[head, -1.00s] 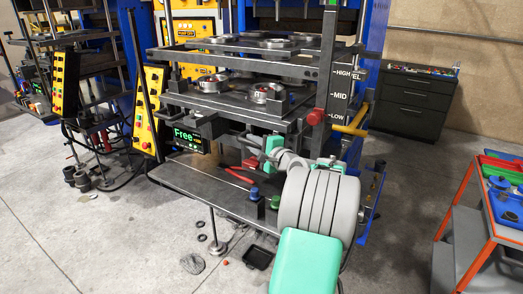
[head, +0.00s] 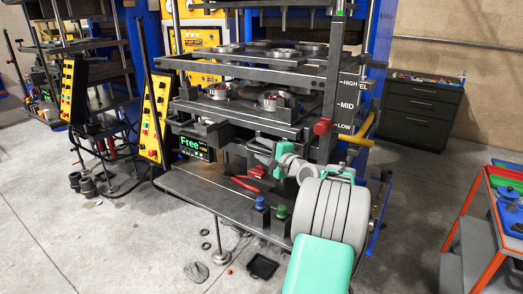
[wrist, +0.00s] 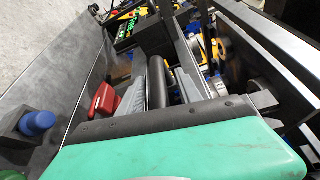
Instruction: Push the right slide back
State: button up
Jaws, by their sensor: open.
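The press's lower dark plate (head: 250,116) holds two round metal moulds, a left one (head: 222,91) and a right one (head: 274,101). Dark slide parts jut from its front. I cannot tell clearly where the right slide begins. My gripper (head: 268,148) is below the plate's right front, mostly seen from behind. In the wrist view its grey fingers (wrist: 158,78) are apart, with a dark rounded bar (wrist: 157,85) between them. I cannot tell whether they touch it. The plate edge and moulds run along the right of that view.
The front table (head: 205,189) carries a red tool (head: 246,185), a blue-topped block (head: 260,203) and a green-topped block (head: 281,213). A level post with a red knob (head: 322,127) stands right of the gripper. The green "Free" display (head: 193,147) is at left.

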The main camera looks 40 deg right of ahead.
jog(key=s, duration=0.2)
jog(key=s+b, duration=0.1)
jog(key=s, duration=0.2)
jog(key=s+a+b, duration=0.1)
jog(key=s, duration=0.1)
jog(key=shift+s+r, duration=0.3)
jog(key=shift+s, duration=0.1)
